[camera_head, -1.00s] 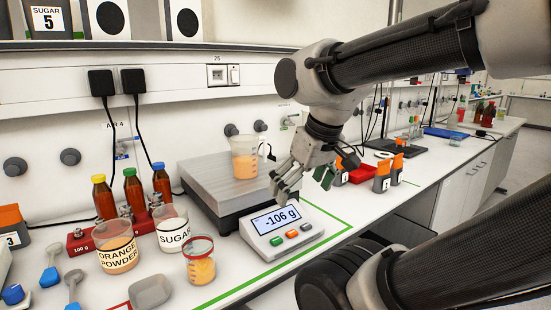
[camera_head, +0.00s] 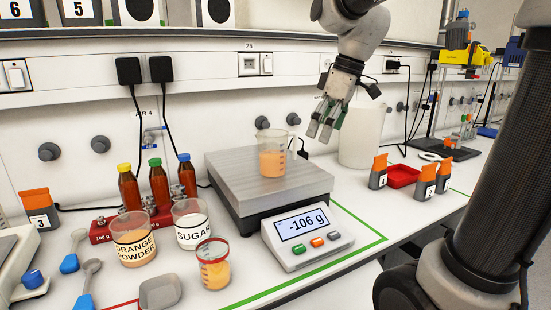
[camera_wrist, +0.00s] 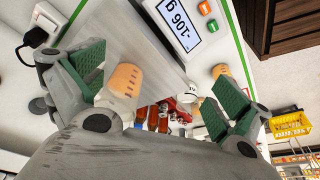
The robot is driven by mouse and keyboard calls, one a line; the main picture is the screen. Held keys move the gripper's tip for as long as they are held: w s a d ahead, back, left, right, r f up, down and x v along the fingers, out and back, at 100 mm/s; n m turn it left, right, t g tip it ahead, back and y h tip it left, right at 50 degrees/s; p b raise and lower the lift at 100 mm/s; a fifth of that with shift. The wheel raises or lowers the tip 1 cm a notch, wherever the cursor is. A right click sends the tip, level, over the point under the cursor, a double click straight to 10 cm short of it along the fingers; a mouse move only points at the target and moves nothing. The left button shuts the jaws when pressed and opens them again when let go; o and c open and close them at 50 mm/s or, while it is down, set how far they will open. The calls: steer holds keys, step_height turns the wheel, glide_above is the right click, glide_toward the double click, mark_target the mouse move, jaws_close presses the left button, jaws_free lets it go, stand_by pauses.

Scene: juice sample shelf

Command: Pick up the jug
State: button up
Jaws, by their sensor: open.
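The jug (camera_head: 271,158) is a clear measuring jug with orange liquid in its lower part and a handle on its right side. It stands upright on the grey plate of the scale (camera_head: 240,180). My gripper (camera_head: 325,124) is open and empty, above and to the right of the jug, with its fingers pointing down. In the wrist view the orange of the jug (camera_wrist: 124,80) shows between the green-padded fingers of my gripper (camera_wrist: 150,100), nearer the left finger. I see no contact with the jug.
The scale display (camera_head: 305,222) reads -106 g. Several brown bottles (camera_head: 159,184), an orange powder cup (camera_head: 133,242), a sugar cup (camera_head: 190,228) and a red-rimmed cup (camera_head: 213,266) stand left and in front. A large white container (camera_head: 361,138) stands right of the jug, behind.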

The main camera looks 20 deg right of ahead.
mark_target(268, 147)
steer(key=w+a+n, duration=0.2)
steer(key=w, duration=0.3)
steer(key=w+a+n+g+y, duration=0.1)
steer(key=w+a+n, duration=0.1)
steer(key=w+n, duration=0.1)
steer(key=w+a+f+n+g+y, duration=0.1)
steer(key=w+a+n, duration=0.1)
steer(key=w, duration=0.4)
steer(key=shift+w+a+f+n, duration=0.1)
steer(key=shift+w+a+n, duration=0.25)
steer(key=shift+n, duration=0.45)
steer(key=x, duration=0.8)
steer(key=shift+w, duration=0.2)
steer(key=shift+c, duration=0.4)
steer(key=c, duration=1.3)
